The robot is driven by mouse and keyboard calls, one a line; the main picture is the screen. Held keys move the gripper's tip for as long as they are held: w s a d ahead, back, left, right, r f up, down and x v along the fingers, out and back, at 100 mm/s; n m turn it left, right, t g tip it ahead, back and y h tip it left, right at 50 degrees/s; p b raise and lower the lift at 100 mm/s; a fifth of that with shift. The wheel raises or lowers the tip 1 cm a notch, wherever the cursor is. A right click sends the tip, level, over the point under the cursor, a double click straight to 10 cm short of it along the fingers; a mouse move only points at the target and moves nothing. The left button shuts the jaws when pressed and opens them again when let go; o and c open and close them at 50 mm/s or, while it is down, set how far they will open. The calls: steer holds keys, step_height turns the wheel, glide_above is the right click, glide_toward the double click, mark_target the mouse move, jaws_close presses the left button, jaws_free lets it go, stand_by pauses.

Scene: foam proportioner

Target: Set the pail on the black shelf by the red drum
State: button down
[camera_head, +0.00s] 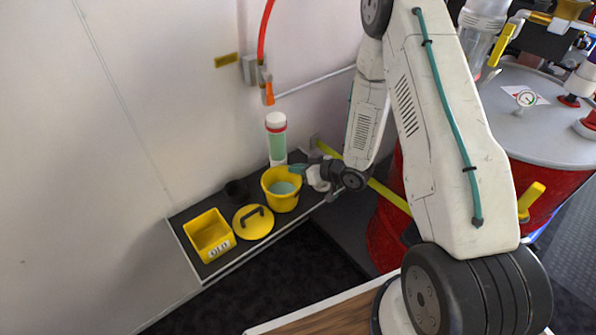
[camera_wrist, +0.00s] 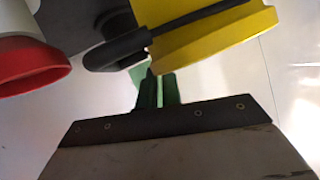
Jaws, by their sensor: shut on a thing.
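The yellow pail (camera_head: 280,204) is upright at the black shelf (camera_head: 212,271), left of the red drum (camera_head: 389,240). Its open top shows a grey-green inside. I cannot tell whether its base touches the shelf. My gripper (camera_head: 298,169) reaches in from the right at the pail's far right rim. Its green fingers are shut on the pail. In the wrist view, my gripper (camera_wrist: 153,80) meets the yellow pail (camera_wrist: 215,38), with a black handle part (camera_wrist: 118,50) beside it. The exact grip is partly hidden.
A yellow lid (camera_head: 247,229) with a black handle and a labelled yellow bin (camera_head: 199,237) lie left of the pail. A white-and-green tube (camera_head: 277,140) with a red ring stands behind the pail, close to my gripper.

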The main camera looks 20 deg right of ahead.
steer(key=shift+f, duration=0.5)
steer(key=c, duration=1.6)
jaws_free()
steer(key=shift+f, duration=0.15)
